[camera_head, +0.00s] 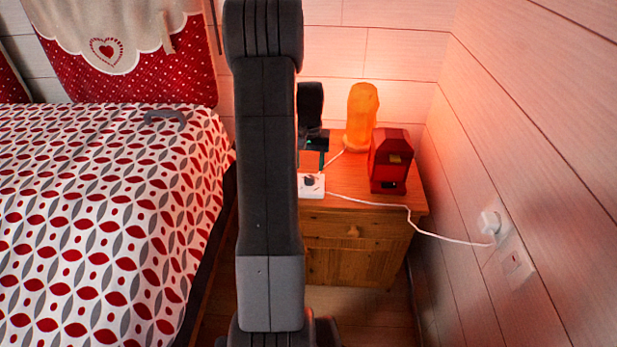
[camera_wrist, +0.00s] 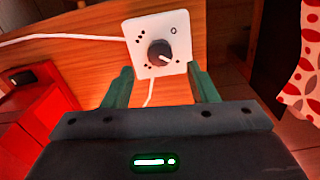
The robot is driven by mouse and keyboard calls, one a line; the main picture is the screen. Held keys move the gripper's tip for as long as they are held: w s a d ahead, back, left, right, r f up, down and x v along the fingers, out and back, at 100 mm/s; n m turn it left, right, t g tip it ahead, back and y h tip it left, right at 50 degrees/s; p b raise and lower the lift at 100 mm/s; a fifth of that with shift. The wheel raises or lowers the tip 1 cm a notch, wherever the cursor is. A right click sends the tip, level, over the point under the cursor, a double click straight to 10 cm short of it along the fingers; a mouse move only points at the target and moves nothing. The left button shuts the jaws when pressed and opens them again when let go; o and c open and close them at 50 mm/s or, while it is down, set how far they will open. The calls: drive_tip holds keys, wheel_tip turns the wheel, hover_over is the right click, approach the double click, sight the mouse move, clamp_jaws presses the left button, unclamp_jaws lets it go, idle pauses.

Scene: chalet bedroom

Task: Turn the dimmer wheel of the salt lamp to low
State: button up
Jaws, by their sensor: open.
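The salt lamp (camera_head: 361,118) glows orange at the back of the wooden nightstand. Its white dimmer box (camera_head: 311,190) lies near the nightstand's front left, partly behind my arm. In the wrist view the box (camera_wrist: 178,27) carries a black dimmer wheel (camera_wrist: 158,51) with a white pointer line aimed to the lower right. A small ring mark is at the box's upper right, with groups of dots on the left side. My gripper (camera_wrist: 158,70) is open and empty, its green fingers either side of the box's near edge, short of the wheel. Contact is not visible.
A red house-shaped box (camera_head: 390,160) stands right of the lamp. A white cord (camera_head: 440,236) runs from the dimmer box to a wall plug (camera_head: 489,222). The bed (camera_head: 100,220) is at the left and a panelled wall at the right.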

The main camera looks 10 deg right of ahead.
sight(310, 178)
wheel_tip(310, 178, down, 5)
drive_tip(key=shift+b, duration=0.4)
drive_tip(key=c, duration=1)
